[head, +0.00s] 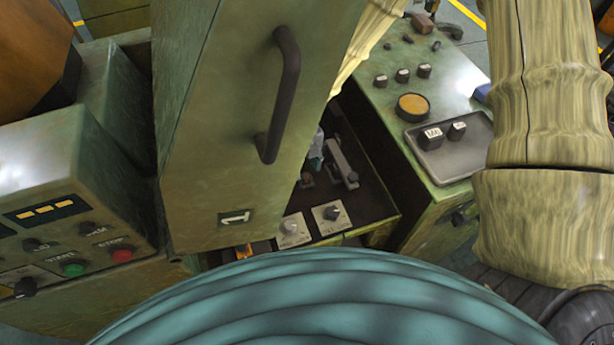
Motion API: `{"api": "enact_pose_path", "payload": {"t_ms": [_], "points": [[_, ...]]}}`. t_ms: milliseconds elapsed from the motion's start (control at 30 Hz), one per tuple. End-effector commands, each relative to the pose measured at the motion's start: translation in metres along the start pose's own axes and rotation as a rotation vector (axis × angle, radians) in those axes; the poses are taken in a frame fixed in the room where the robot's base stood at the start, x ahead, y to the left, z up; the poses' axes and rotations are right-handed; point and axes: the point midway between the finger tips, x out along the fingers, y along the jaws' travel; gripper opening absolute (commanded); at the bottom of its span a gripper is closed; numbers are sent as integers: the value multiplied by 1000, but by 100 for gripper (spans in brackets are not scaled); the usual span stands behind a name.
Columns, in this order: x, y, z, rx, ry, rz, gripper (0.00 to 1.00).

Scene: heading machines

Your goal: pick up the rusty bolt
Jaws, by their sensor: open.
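I cannot make out the rusty bolt for certain in the head view. A brown, blocky object (424,22) lies at the far end of the green control panel at upper right, with small dark pieces near it. My gripper is not in view. A pale wrapped section of my arm passes behind the cabinet, which hides what lies beyond.
The tall green cabinet (235,120) with a black handle (282,95) blocks the centre left. A control box (70,225) with green and red buttons stands left. The right panel (450,95) carries knobs and a grey tray (450,150). The recess (365,205) holds switches and a grey lever (341,163).

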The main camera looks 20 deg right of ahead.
Motion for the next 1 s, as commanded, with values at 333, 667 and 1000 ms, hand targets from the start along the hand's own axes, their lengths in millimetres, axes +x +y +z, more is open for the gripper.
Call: {"api": "enact_pose_path", "payload": {"t_ms": [333, 667, 1000], "points": [[35, -3, -3, 1, 1, -1, 45], [47, -2, -2, 2, 0, -1, 45], [47, -3, -3, 2, 0, 0, 5]]}}
